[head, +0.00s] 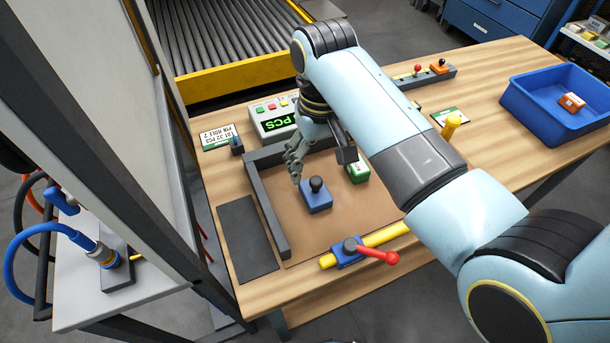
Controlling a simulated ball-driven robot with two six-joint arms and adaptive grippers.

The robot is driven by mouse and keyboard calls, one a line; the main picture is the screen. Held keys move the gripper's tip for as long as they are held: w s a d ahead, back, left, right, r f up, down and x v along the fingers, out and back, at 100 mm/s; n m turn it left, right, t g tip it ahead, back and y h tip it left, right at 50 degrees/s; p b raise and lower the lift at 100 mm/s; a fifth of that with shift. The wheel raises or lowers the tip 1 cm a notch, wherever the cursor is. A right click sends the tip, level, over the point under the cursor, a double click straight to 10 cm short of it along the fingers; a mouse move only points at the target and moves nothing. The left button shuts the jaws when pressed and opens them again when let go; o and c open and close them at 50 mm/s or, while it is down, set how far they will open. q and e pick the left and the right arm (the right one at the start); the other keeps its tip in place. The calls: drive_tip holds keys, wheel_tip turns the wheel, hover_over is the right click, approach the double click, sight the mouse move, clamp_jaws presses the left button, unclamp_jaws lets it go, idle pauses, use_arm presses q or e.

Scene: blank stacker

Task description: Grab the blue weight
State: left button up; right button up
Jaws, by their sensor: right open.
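The blue weight (317,197) is a small blue block with a round black knob on top. It stands upright on the brown mat (330,229) on the wooden table. My right gripper (319,167) is open and empty. It points down just above and slightly behind the weight, with one finger to the left of the knob and the other partly hidden by my arm. I see no contact with the weight. My left gripper is not in view.
A dark angled fence (266,197) borders the mat. A yellow bar with a red-handled clamp (366,250) crosses in front. A counter display (277,122) stands behind, a blue bin (533,108) far right.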

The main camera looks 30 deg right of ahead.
sight(315, 190)
wheel_tip(315, 190, down, 5)
drive_tip(key=shift+f, duration=0.15)
drive_tip(key=f, duration=0.5)
drive_tip(key=shift+w+f, duration=0.15)
drive_tip(key=shift+w, duration=0.05)
drive_tip(key=shift+c, duration=0.3)
drive_tip(key=c, duration=0.5)
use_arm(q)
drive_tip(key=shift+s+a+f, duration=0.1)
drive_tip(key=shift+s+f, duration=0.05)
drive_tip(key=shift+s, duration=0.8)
use_arm(e)
clamp_jaws()
